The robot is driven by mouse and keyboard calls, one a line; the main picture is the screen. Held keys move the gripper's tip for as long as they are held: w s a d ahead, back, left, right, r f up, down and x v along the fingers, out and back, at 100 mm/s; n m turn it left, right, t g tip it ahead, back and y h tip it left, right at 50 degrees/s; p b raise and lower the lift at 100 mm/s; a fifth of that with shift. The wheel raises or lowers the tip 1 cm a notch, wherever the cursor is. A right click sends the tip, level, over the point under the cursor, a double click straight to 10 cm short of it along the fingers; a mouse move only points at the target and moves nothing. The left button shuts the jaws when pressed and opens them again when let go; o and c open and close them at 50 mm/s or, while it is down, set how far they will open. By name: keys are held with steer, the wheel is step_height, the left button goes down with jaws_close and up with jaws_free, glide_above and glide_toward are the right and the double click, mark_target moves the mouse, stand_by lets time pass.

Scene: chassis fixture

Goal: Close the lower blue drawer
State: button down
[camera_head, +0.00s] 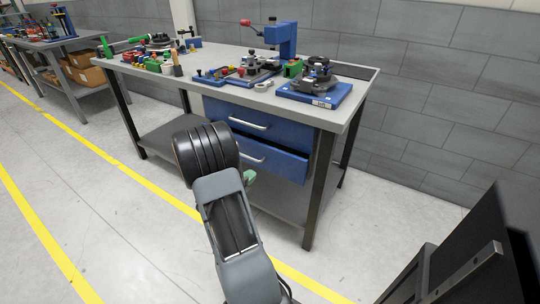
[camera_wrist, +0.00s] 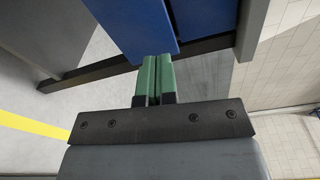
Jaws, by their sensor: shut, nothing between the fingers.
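The lower blue drawer (camera_head: 282,163) is under the workbench top, below the upper blue drawer (camera_head: 262,122). It stands out a little, with a dark opening showing above its front. Its silver handle (camera_head: 251,157) is partly hidden by my arm. My gripper (camera_head: 249,177) is mostly hidden behind my arm in the head view, with a green finger showing in front of the drawer's lower part. In the wrist view, my gripper (camera_wrist: 156,58) has its green fingers together and empty, pointing at the blue drawer fronts (camera_wrist: 132,28). Whether they touch cannot be told.
The workbench (camera_head: 345,112) carries tools and fixtures, including a blue press (camera_head: 285,38). A dark object (camera_head: 480,250) is at the lower right. Floor in front is clear.

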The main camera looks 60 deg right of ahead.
mark_target(273, 152)
steer(key=d+n+b, duration=0.1)
steer(key=d, duration=0.4)
steer(key=d+n+t+b, duration=0.1)
steer(key=d, duration=0.4)
steer(key=d+f+b, duration=0.1)
steer(key=d, duration=0.4)
steer(key=shift+w+f+n+t, duration=0.1)
steer(key=shift+w+n+t, duration=0.2)
steer(key=shift+w+n, duration=0.1)
